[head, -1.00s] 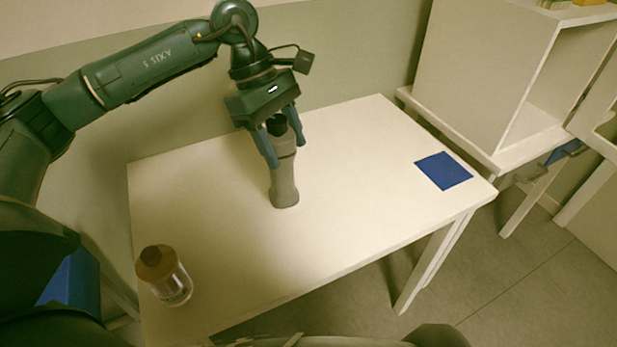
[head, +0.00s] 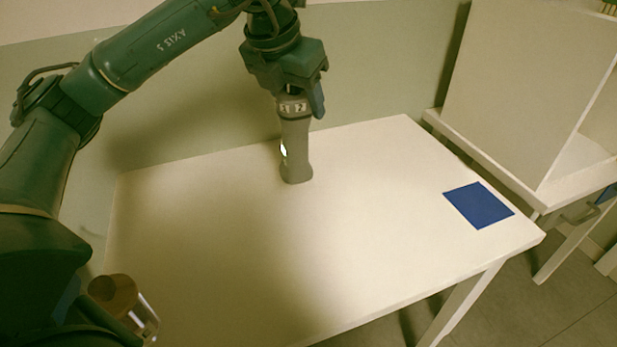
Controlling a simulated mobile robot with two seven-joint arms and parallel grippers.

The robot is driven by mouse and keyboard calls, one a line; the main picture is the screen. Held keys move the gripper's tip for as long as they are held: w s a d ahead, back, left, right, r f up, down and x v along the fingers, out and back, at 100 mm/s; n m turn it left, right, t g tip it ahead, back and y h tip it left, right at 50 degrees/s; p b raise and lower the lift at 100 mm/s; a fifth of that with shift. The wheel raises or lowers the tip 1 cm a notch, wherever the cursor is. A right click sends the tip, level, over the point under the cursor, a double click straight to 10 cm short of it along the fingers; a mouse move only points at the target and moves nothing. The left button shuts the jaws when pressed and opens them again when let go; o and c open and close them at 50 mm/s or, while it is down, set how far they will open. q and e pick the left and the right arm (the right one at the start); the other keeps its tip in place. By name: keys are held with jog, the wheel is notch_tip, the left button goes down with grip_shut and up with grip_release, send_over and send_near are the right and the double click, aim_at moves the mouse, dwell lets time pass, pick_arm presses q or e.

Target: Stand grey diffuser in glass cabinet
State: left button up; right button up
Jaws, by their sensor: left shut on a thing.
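The grey diffuser (head: 296,150) is a slim upright bottle at the back middle of the white table (head: 215,245). My left gripper (head: 298,104) comes down from above and is shut on its upper part, hiding its cap. Whether its base touches the tabletop or hangs just above it, I cannot tell. A pale, box-like cabinet (head: 520,85) stands at the upper right, its open side facing right; I cannot make out any glass. My right gripper is not in view.
A blue square mat (head: 479,205) lies near the table's right end. The table's middle is clear. A gap separates the table from the cabinet's stand.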

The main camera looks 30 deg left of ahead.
aim_at(298, 143)
pick_arm(q)
notch_tip(298, 143, down, 8)
jog(key=shift+f, duration=0.15)
dwell(0.3)
jog(key=shift+f+b, duration=0.1)
jog(key=shift+b, duration=0.25)
jog(key=o, duration=0.9)
jog(key=shift+f, duration=0.1)
jog(key=o, duration=0.5)
jog(key=shift+c, duration=0.2)
